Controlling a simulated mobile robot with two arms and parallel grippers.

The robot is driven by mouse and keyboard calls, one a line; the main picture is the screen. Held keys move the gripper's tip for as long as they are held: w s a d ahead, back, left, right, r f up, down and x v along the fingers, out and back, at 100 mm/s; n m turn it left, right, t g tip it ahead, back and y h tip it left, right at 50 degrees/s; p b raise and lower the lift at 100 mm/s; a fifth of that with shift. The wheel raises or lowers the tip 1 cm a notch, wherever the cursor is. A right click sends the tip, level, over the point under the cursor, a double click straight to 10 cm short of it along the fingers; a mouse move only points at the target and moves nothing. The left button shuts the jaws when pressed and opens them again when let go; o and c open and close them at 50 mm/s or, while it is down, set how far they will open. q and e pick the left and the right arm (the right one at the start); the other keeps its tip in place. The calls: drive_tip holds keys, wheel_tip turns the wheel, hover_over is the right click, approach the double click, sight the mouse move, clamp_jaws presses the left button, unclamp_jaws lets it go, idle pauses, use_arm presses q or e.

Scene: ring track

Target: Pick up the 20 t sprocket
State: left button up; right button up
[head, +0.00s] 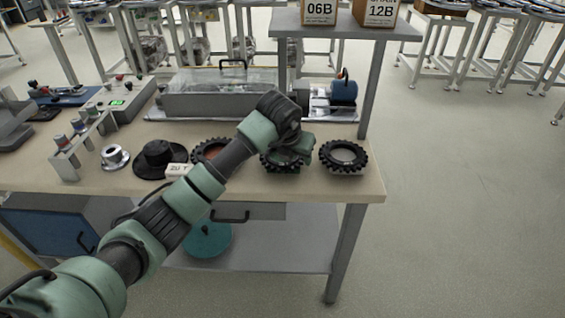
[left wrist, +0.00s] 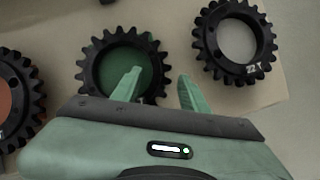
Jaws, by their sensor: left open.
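Three black toothed sprockets show on the bench. The rightmost sprocket (head: 343,171) is marked 22 T in the left wrist view (left wrist: 209,44). The middle sprocket (head: 269,164) has a green centre and also shows in the left wrist view (left wrist: 87,76); no number is readable on it. The left sprocket (head: 199,147) has an orange centre and is cut off in the left wrist view (left wrist: 22,70). I cannot tell which is the 20 t one. My left gripper (left wrist: 160,75) is open and empty above the middle sprocket, its fingers appearing either side of the right rim.
A black hat-shaped part (head: 158,157) and a metal collar (head: 114,157) lie left. A clear-covered machine (head: 220,95) and a blue motor (head: 344,92) stand behind.

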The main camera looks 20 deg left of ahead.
use_arm(q)
drive_tip(key=shift+w+f, duration=0.1)
clamp_jaws()
drive_tip(key=shift+f, duration=0.1)
idle(1.2)
